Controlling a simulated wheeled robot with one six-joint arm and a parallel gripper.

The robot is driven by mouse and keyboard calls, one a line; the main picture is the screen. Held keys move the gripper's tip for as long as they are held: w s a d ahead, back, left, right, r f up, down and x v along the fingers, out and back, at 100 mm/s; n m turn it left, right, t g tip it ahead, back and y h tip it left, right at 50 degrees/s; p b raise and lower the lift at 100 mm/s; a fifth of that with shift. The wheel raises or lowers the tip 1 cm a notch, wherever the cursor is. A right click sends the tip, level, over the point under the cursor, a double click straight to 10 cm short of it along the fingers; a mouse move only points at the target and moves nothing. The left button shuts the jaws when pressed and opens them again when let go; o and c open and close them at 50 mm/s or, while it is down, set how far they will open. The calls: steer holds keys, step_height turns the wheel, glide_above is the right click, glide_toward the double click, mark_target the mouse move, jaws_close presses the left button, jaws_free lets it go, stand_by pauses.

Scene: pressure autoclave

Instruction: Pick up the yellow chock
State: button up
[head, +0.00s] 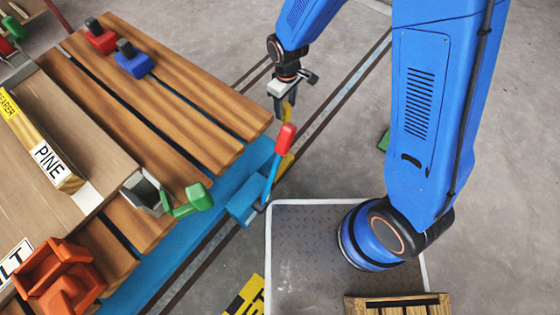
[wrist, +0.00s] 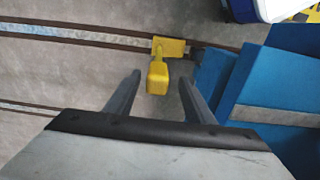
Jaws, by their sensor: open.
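The yellow chock (wrist: 158,76) shows between the fingers of my gripper (wrist: 158,90) in the wrist view, with a gap on each side. It has a blocky upright part and a flat yellow part behind it at floor level by the rail. In the head view a part of the yellow chock (head: 286,164) shows beside the red-tipped lever, and more yellow shows just under my gripper (head: 285,108). My gripper is open and points down, empty. The lever and my gripper hide part of the chock in the head view.
A blue lever with a red grip (head: 285,137) stands close to the chock. A blue cart with wooden slats (head: 180,90) lies to the left, carrying red, blue and green clamps. Rails (head: 340,90) run along the floor. A metal plate (head: 310,250) lies in front.

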steer(key=shift+w+f, duration=0.2)
steer(key=shift+f, duration=2.4)
steer(key=shift+c, duration=0.5)
jaws_close()
